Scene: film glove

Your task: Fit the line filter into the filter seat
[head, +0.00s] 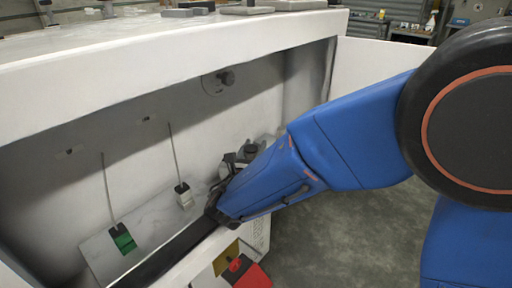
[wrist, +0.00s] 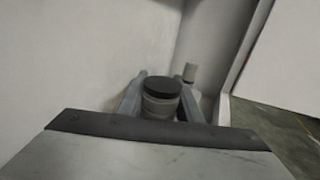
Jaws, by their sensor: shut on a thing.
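My gripper (wrist: 160,100) is shut on a short pale cylinder with a dark round cap, which looks like the line filter (wrist: 160,88). One finger is on each side of it, and its lower part is hidden by the dark edge of my wrist. In the head view my gripper (head: 238,162) is inside the white cabinet, near its right end; the filter is hard to make out there. A round fitting with a dark knob (head: 218,82) is on the cabinet's back wall. I cannot tell which part is the filter seat.
A small pale cylinder (wrist: 190,72) stands beyond the right finger. A green-and-black block (head: 122,238) and a white-and-black block (head: 184,195), each below a thin line, are on the cabinet floor. A red object (head: 250,275) is outside the front wall. The cabinet's right wall is close.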

